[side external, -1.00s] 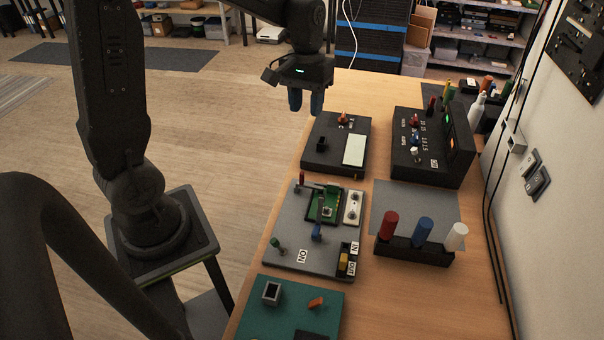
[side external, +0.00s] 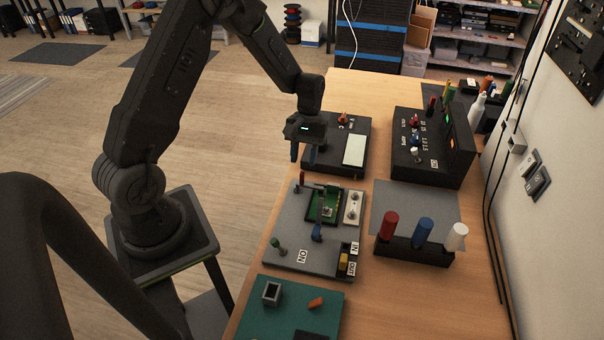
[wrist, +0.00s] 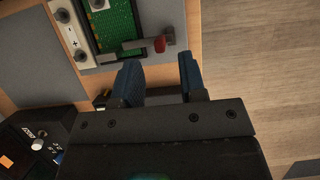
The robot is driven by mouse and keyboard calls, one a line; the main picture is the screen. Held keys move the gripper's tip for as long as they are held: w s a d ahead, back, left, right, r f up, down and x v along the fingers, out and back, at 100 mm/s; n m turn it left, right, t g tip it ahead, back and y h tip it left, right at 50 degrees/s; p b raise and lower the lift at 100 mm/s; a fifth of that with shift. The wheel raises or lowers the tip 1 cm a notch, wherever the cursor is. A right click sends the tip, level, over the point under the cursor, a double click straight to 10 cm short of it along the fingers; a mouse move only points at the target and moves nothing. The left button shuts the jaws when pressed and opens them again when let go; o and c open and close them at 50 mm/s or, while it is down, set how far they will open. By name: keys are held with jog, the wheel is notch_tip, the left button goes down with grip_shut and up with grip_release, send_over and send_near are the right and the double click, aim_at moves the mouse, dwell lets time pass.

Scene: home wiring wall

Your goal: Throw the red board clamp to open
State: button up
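The red board clamp (side external: 302,178) is a small red-tipped lever at the far left corner of the green circuit board (side external: 330,207), on a grey panel (side external: 292,225). In the wrist view, the clamp's red tip (wrist: 160,45) is at the end of a dark bar that lies along the board's edge. My gripper (side external: 301,153) is above and just beyond the clamp, apart from it. In the wrist view, my gripper (wrist: 162,80) shows two blue fingers spread apart with nothing between them, and the red tip is beyond the gap.
The same panel has a blue-handled lever (side external: 317,232), a green-topped knob (side external: 280,251) and a battery-like block (side external: 354,208). A black box with a pale screen (side external: 355,150) is behind. A holder with red, blue and white handles (side external: 414,247) is at right.

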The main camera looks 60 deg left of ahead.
aim_at(302, 172)
jog(key=shift+x, duration=2.65)
jog(key=shift+c, duration=0.4)
grip_shut()
